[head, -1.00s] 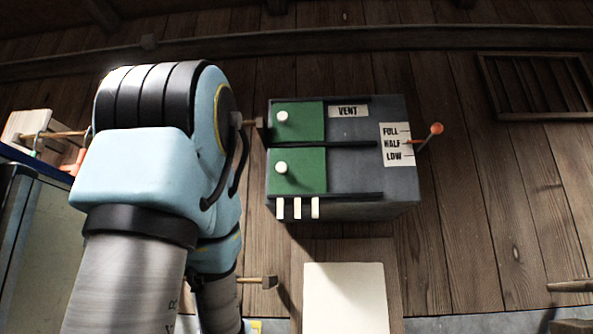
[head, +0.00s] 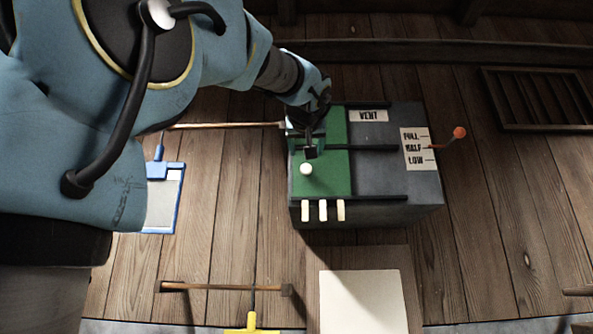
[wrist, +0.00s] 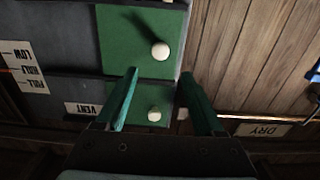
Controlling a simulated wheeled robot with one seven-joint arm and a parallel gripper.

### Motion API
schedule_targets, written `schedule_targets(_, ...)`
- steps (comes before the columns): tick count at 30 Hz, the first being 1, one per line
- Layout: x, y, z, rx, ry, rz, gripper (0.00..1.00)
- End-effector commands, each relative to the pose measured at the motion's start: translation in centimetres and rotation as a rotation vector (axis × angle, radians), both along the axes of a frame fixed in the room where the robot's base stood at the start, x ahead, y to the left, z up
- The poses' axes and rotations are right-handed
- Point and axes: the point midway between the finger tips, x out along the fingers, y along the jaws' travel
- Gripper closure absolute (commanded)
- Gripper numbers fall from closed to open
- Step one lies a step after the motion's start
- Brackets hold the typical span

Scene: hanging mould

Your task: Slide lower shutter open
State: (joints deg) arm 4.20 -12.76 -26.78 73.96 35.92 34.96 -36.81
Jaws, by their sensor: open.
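A grey vent box (head: 378,175) hangs on the wall with two green shutters at its left side, one above the other. The lower shutter (head: 330,178) has a white round knob (head: 306,169); it also shows in the wrist view (wrist: 125,45), with its knob (wrist: 160,51) just beyond my fingertips. The upper shutter (head: 335,122) is partly covered by my gripper, and its knob (wrist: 154,114) shows between my fingers in the wrist view. My gripper (head: 308,150) is open and empty, just above the lower knob in the head view. Contact with the box cannot be told.
A lever with an orange ball (head: 459,132) sticks out from the box's right side, beside a FULL/HALF/LOW label (head: 415,148).

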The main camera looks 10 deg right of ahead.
Motion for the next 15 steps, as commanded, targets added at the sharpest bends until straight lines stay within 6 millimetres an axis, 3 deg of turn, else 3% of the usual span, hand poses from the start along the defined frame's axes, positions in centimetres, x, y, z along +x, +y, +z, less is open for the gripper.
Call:
schedule_targets(5, 1.9, -0.3, 0.3, 0.0, 0.001, 0.001, 0.3)
schedule_targets(15, 8.0, -1.4, 0.3, 0.0, 0.002, 0.0, 0.3)
